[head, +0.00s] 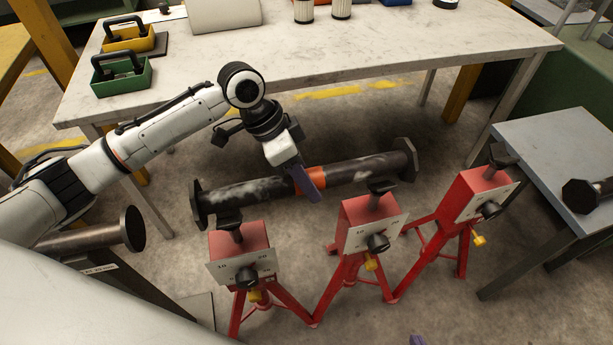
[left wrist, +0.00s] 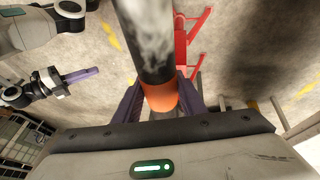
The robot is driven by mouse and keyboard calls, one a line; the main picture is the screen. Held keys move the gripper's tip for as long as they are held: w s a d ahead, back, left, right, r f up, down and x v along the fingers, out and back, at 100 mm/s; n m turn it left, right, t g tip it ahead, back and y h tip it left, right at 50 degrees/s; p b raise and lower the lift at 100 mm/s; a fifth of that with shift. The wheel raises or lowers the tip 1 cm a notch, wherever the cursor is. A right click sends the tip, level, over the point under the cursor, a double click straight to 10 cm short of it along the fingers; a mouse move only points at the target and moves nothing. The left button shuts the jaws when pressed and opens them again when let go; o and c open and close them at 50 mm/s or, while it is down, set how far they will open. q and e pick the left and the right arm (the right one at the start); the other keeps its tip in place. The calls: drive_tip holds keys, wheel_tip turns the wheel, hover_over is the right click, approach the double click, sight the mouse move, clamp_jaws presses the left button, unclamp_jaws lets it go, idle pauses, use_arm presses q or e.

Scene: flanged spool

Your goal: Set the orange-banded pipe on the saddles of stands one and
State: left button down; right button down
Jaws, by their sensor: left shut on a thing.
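The dark pipe (head: 250,190) has an orange band (head: 311,181) at its middle and a flange at each end. My left gripper (head: 309,187) is shut on it at the band; the left wrist view shows the band (left wrist: 161,98) between both purple fingers. The right red stand (head: 478,192) has an empty saddle. My right gripper (left wrist: 80,75) shows in the left wrist view, apart from the pipe; its opening is unclear.
A long work table (head: 350,45) stands behind, with a green tray (head: 122,78) and a yellow tray (head: 128,40). Another flanged pipe (head: 100,236) lies at left. A grey table (head: 545,150) at right bears a dark flanged part (head: 582,195).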

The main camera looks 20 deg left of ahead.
use_arm(q)
drive_tip(key=shift+f, duration=1.2)
drive_tip(key=shift+f, duration=0.2)
drive_tip(key=c, duration=1.2)
unclamp_jaws()
drive_tip(key=shift+o, duration=0.8)
drive_tip(key=shift+s+f, duration=0.1)
drive_tip(key=shift+f, duration=0.2)
drive_tip(key=v, duration=1)
drive_tip(key=shift+r, duration=0.45)
drive_tip(key=shift+f, duration=0.1)
